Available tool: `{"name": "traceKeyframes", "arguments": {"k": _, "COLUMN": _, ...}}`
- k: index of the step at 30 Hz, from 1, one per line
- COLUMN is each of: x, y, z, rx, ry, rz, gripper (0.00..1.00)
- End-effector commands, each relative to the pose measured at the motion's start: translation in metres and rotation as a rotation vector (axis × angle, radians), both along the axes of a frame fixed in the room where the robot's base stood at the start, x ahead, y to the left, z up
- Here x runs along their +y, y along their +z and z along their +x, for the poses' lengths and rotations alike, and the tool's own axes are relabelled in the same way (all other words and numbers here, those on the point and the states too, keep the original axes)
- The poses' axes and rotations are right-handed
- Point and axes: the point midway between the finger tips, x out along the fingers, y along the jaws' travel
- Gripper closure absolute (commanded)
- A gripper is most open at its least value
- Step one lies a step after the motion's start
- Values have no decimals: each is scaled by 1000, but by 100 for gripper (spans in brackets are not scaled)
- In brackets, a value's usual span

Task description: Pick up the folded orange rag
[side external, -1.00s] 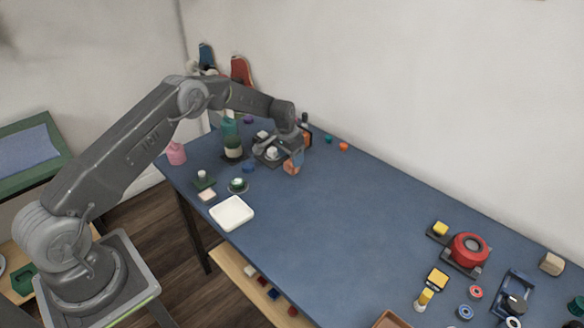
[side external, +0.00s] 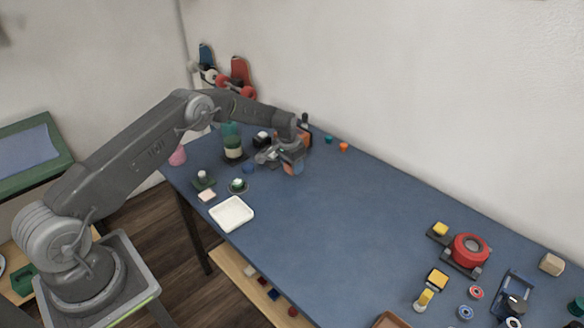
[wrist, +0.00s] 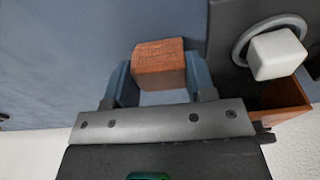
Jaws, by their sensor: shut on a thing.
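The folded orange rag (wrist: 160,56) shows in the wrist view as a small orange-brown block with a faint texture. It sits between the two blue-grey fingers of my gripper (wrist: 158,74), which is shut on it.
A dark fixture with a white cube (wrist: 276,54) stands close to the right of the fingers in the wrist view. A white tray (side external: 231,214) lies nearer the front. The table's middle is clear.

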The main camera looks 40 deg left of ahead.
Motion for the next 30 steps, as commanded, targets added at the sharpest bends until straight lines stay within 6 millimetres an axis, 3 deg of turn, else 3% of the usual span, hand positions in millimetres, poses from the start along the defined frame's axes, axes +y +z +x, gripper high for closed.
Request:
{"name": "traceKeyframes", "arguments": {"k": 8, "x": 0, "y": 7, "z": 0, "rx": -1, "ry": 0, "rz": 0, "gripper": 72}}
{"name": "traceKeyframes", "arguments": {"k": 15, "x": 0, "y": 44, "z": 1, "rx": -1, "ry": 1, "rz": 3, "gripper": 72}}
{"name": "traceKeyframes", "arguments": {"k": 24, "x": 54, "y": 82, "z": -44, "rx": 1, "ry": 6, "rz": 2, "gripper": 72}}
{"name": "traceKeyframes", "arguments": {"k": 30, "x": 78, "y": 101, "z": -65, "rx": 2, "ry": 4, "rz": 2, "gripper": 72}}
